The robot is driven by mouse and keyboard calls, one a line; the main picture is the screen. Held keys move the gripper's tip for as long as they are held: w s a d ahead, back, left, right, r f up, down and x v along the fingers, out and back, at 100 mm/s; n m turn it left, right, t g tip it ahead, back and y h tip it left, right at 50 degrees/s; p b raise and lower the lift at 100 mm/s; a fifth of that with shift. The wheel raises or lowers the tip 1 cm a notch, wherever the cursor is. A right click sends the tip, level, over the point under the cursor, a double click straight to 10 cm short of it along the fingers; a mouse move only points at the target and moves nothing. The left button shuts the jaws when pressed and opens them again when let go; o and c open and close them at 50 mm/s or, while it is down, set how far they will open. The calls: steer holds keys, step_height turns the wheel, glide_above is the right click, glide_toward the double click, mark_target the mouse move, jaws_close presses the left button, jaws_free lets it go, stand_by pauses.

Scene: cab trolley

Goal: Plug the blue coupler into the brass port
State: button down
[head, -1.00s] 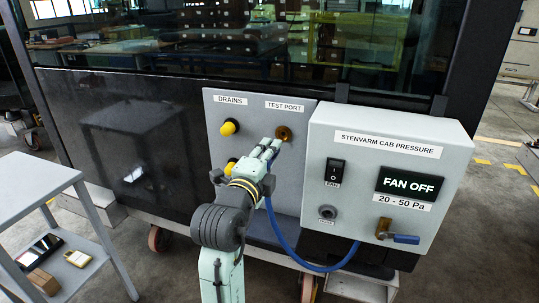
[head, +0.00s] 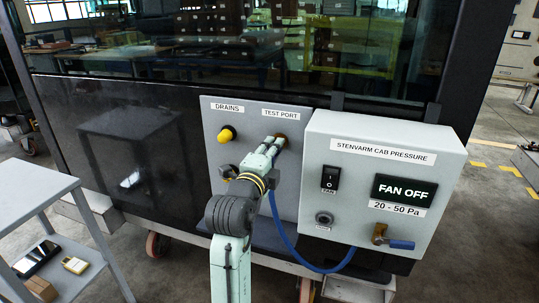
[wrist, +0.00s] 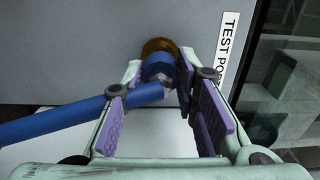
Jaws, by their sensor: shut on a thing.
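The blue coupler (wrist: 158,68) is between my gripper's purple-padded fingers (wrist: 160,82) in the wrist view, and they are shut on it. Its blue hose (wrist: 70,118) runs off to the left. The brass port (wrist: 159,46) shows as a rim directly behind the coupler, which covers its middle. The coupler looks lined up with the port and very close or touching; I cannot tell how deep it sits. In the head view my gripper (head: 270,147) is at the panel below the TEST PORT label (head: 281,113), and the port is mostly hidden.
A yellow drain cap (head: 226,135) is left of the port, with another lower down partly behind my arm. The grey pressure box (head: 370,150) juts out close on the right, its display reading FAN OFF. The hose (head: 300,255) loops to its valve (head: 379,234). A grey trolley (head: 45,205) stands left.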

steer(key=shift+w+d, duration=0.1)
steer(key=shift+w, duration=0.25)
steer(key=shift+b, duration=0.75)
stand_by(1.8)
steer(key=shift+w+d, duration=0.15)
steer(key=shift+w, duration=0.3)
stand_by(0.4)
steer(key=c, duration=1.2)
jaws_free()
steer(key=v, duration=1.2)
steer(key=shift+r, duration=0.1)
